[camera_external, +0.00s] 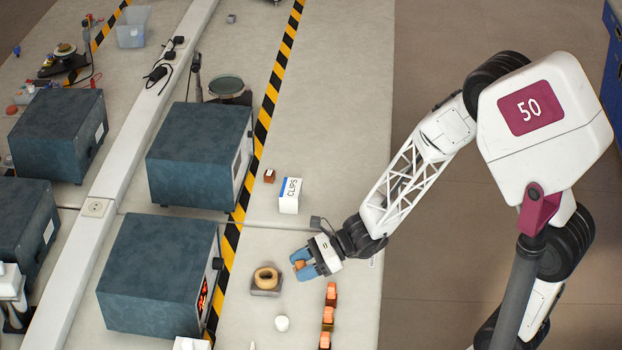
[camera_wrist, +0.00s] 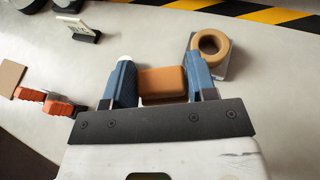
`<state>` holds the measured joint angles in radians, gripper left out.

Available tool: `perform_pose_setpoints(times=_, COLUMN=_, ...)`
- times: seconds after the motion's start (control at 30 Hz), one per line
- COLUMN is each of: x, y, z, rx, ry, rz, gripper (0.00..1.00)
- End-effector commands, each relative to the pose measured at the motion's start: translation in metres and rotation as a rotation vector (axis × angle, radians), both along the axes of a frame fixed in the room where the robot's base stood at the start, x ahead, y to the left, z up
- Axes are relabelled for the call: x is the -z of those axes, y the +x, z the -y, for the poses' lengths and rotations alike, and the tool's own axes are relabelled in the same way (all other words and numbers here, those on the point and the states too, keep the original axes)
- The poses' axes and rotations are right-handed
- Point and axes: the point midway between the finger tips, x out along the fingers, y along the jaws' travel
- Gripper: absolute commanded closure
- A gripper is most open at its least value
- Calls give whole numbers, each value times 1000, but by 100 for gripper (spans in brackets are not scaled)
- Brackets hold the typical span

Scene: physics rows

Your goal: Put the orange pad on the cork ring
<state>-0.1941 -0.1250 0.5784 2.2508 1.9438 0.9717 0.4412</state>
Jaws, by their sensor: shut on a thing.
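The orange pad (camera_wrist: 162,84) is held between the blue fingers of my gripper (camera_wrist: 162,88) in the wrist view. In the external view my gripper (camera_external: 304,265) has the pad (camera_external: 299,265) showing at its fingertips. The cork ring (camera_external: 266,278) sits on a small grey block, just left of and slightly below the gripper in that view. In the wrist view the cork ring (camera_wrist: 211,44) lies beyond the right finger, with its hole open and empty. The pad is apart from the ring.
A white CLIPS box (camera_external: 289,195) stands farther back. A large dark box (camera_external: 160,275) is to the left, past the striped tape.

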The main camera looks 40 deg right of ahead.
Motion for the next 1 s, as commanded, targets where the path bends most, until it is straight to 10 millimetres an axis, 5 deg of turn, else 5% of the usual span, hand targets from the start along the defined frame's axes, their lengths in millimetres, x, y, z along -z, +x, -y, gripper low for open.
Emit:
perform_pose_setpoints(times=0.6, x=8, y=77, z=-35, rx=-1, ry=1, rz=0, gripper=71)
perform_pose_setpoints(times=1.0, x=10, y=97, z=-44, rx=0, ry=0, rz=0, gripper=71)
